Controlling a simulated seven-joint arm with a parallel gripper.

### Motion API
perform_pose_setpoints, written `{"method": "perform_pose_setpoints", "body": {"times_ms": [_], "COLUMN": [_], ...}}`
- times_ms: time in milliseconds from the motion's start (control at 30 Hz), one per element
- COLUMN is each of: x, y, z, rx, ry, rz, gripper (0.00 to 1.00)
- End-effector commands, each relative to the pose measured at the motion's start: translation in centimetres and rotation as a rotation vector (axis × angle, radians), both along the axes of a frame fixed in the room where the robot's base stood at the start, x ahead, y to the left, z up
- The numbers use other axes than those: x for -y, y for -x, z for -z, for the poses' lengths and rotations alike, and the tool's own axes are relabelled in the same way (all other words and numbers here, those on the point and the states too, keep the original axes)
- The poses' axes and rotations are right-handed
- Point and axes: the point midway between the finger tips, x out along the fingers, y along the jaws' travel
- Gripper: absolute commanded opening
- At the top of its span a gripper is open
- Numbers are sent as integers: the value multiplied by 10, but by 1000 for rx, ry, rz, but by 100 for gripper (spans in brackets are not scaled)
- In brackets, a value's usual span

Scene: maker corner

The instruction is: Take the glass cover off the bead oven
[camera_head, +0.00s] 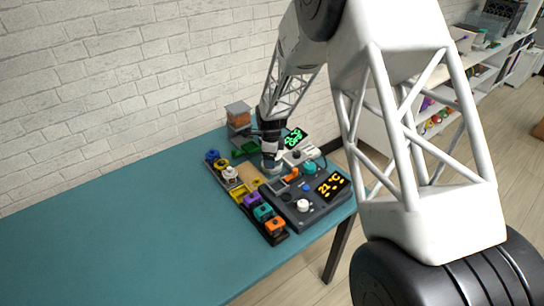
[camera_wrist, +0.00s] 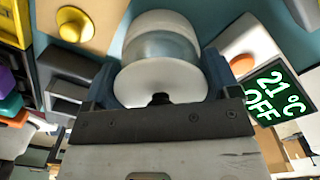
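The glass cover (camera_wrist: 160,45) is a rounded, pale grey-white piece with a bluish clear band and a flat white disc facing my wrist camera. A small dark knob shows at the disc's lower edge. In the head view the cover (camera_head: 270,166) is a small pale shape at the wooden board's right end. My gripper (camera_wrist: 162,72) has one dark finger on each side of the cover, and both seem to touch it. The bead oven's white housing (camera_wrist: 250,42) with a green "21 °C OFF" display (camera_wrist: 275,95) sits right beside it. The cover's underside is hidden.
A black panel (camera_head: 318,207) with an orange "21 °C" display and knobs stands in front. A dark rack (camera_head: 281,238) holds several coloured blocks along the left. A grey-and-orange box (camera_head: 238,114) stands behind. The teal table (camera_head: 130,230) is clear at left.

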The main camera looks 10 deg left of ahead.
Motion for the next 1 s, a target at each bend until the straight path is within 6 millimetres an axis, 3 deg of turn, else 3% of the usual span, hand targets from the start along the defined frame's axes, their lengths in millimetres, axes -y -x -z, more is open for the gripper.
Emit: {"method": "perform_pose_setpoints", "body": {"times_ms": [100, 467, 667, 833, 1000], "x": [0, 0, 0, 0, 9], "y": [0, 0, 0, 0, 22], "z": [0, -3, -16, -39, -38], "rx": [0, 1, 2, 3, 0], "ry": [0, 0, -1, -1, 0], "rz": [0, 0, 0, 0, 0], "gripper": [58, 58, 58, 58, 58]}}
